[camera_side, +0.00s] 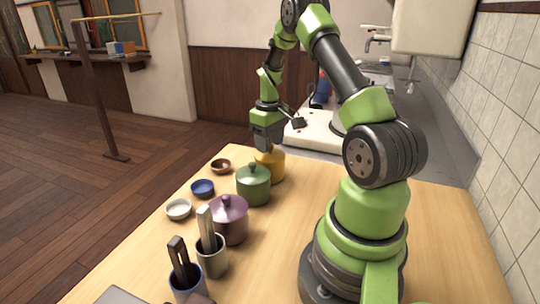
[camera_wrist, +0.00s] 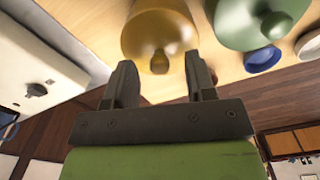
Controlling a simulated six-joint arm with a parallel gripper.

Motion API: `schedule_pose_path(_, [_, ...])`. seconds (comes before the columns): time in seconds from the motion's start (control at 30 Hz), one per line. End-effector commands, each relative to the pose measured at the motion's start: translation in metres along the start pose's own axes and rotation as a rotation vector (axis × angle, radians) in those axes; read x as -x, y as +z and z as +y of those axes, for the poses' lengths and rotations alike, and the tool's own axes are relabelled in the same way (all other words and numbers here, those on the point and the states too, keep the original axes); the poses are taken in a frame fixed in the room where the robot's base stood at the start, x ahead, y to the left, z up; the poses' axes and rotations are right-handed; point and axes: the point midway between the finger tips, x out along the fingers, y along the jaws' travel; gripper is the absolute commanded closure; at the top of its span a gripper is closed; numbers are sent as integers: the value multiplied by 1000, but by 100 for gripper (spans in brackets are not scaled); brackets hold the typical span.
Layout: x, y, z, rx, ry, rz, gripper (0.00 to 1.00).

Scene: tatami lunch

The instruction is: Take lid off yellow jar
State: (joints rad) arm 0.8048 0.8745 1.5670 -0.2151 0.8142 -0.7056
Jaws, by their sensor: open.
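The yellow jar (camera_side: 271,172) stands on the wooden table behind the green jar, partly hidden by my gripper in the side view. Its lid is on, and its rounded knob (camera_wrist: 160,62) shows in the wrist view below the wide yellow lid (camera_wrist: 158,32). My gripper (camera_side: 266,145) points down over the jar at about knob height. In the wrist view my gripper (camera_wrist: 160,80) is open, with one finger on each side of the knob and a gap to both. I cannot tell whether the fingertips touch the lid.
A green lidded jar (camera_side: 253,186) stands close in front, then a purple lidded jar (camera_side: 229,220). Small brown (camera_side: 220,166), blue (camera_side: 203,188) and white (camera_side: 178,209) bowls line the left edge. Utensil cups (camera_side: 212,258) stand nearer. The table's right half (camera_side: 440,230) is clear beyond my base.

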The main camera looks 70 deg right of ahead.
Motion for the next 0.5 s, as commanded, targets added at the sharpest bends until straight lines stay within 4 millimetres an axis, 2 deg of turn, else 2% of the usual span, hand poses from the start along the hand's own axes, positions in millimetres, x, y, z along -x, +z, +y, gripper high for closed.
schedule_pose_path(0.1, [-8, 0, 0, -2, 0, 0, 50])
schedule_pose_path(0.3, [-9, 0, 0, -2, 1, 1, 50])
schedule_pose_path(0.37, [-9, 0, 0, -2, 1, 1, 61])
schedule_pose_path(0.5, [-9, 0, 0, -2, 1, 1, 93])
